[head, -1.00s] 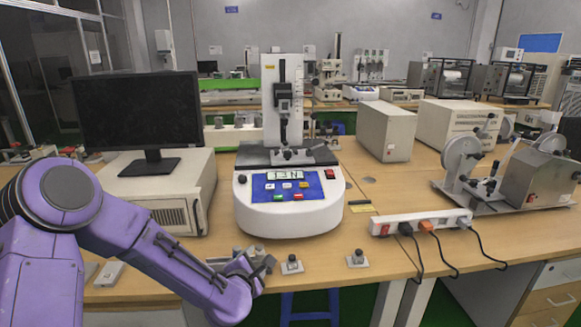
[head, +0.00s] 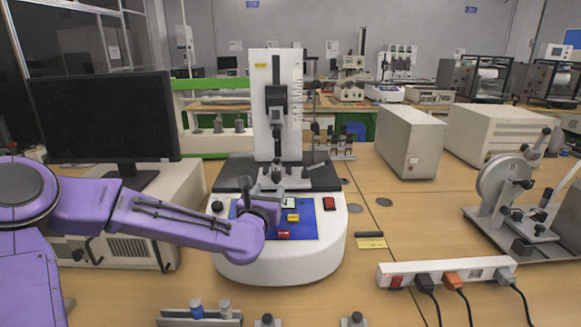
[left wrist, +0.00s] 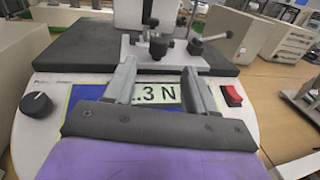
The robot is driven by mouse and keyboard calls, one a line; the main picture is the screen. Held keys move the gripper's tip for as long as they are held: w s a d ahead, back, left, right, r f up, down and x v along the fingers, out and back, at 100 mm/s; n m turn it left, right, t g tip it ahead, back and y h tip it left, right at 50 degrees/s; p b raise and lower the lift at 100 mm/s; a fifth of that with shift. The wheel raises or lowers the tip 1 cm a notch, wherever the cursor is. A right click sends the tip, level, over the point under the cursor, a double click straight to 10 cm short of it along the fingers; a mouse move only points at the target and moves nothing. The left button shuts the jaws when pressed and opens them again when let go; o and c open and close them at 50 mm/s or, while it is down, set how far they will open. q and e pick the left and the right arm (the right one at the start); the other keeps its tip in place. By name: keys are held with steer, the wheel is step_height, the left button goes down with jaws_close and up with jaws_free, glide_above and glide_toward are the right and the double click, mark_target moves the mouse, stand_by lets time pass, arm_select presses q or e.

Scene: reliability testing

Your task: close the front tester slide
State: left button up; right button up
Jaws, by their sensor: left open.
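The front tester has a rounded white base (head: 290,262), a blue control panel (head: 305,215) and an upright white column (head: 260,65). A dark carriage (head: 277,100) sits on the column. Below it, a small metal clamp fixture (head: 290,177) stands on the black plate (head: 322,175). My left gripper (head: 264,190) is open over the panel, just in front of the fixture. In the left wrist view, the open fingers (left wrist: 158,70) straddle the "3 N" display (left wrist: 160,94) and point at the fixture (left wrist: 160,48); nothing is between them. Contact cannot be told. My right gripper is out of view.
A monitor (head: 103,115) stands to the left. A power strip (head: 445,270) with plugged cables lies at the front right. Small metal fixtures (head: 352,319) line the front edge. A grey box (head: 410,140) stands behind right.

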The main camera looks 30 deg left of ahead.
mark_target(275, 175)
arm_select(q)
steer(key=w, duration=0.1)
steer(key=w+a+r+p, duration=0.1)
steer(key=shift+w+a, duration=0.3)
steer(key=x, duration=0.3)
steer(key=p+x, duration=0.1)
steer(key=x, duration=0.2)
steer(key=shift+w+d+f, duration=0.1)
steer(key=shift+w+f, duration=0.05)
steer(key=shift+w, duration=0.45)
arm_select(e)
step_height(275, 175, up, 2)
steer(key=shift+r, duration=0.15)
